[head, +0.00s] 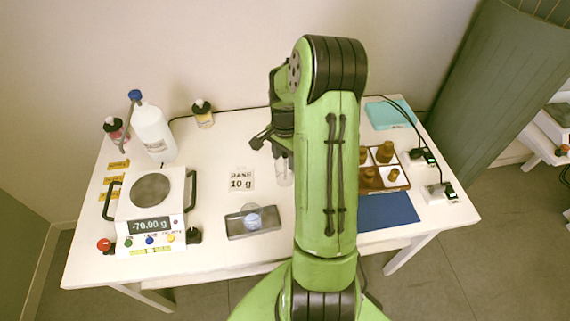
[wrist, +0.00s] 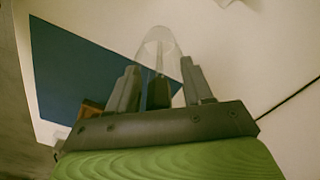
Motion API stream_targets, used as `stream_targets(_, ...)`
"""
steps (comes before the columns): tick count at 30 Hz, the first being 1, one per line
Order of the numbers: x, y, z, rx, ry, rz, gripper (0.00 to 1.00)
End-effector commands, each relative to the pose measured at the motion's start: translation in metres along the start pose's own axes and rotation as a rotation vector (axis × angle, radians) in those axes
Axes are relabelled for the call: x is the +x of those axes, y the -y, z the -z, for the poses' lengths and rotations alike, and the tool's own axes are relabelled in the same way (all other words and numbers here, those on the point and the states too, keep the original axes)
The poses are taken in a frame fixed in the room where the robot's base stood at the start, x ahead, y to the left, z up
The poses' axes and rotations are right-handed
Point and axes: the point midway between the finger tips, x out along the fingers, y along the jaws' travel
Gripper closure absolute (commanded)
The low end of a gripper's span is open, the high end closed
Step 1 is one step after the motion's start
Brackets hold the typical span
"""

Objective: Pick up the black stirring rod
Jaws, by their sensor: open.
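My gripper (wrist: 163,78) is open, with its two grey fingers apart in the wrist view. In the head view my gripper (head: 268,138) hangs left of my green arm, over the back middle of the table. A clear glass vessel (wrist: 157,42) shows beyond and between the fingertips. In the head view the clear glass vessel (head: 284,174) is partly hidden by my arm. A dark upright shape (wrist: 158,92) lies between the fingers; I cannot tell whether it is the black stirring rod. The rod is not clearly seen in the head view.
A scale (head: 151,191) and a white bottle (head: 153,131) stand at left. A grey tray (head: 240,236) with a small dish is at front. The wooden rack (head: 402,184) with brown bottles and the blue mat (head: 390,211) are right of my arm. A label card (head: 241,180) lies mid-table.

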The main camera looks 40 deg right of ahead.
Motion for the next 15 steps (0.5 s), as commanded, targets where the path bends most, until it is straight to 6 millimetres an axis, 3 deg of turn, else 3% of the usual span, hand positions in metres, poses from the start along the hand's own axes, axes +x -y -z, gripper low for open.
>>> stream_targets(4,-0.0014,0.0000,0.0001,0.000,-0.001,0.000,0.53)
stream_targets(13,-0.0016,0.0000,0.0001,0.000,0.000,0.000,0.99)
stream_targets(15,-0.0017,0.0000,0.0001,0.000,-0.001,0.000,1.00)
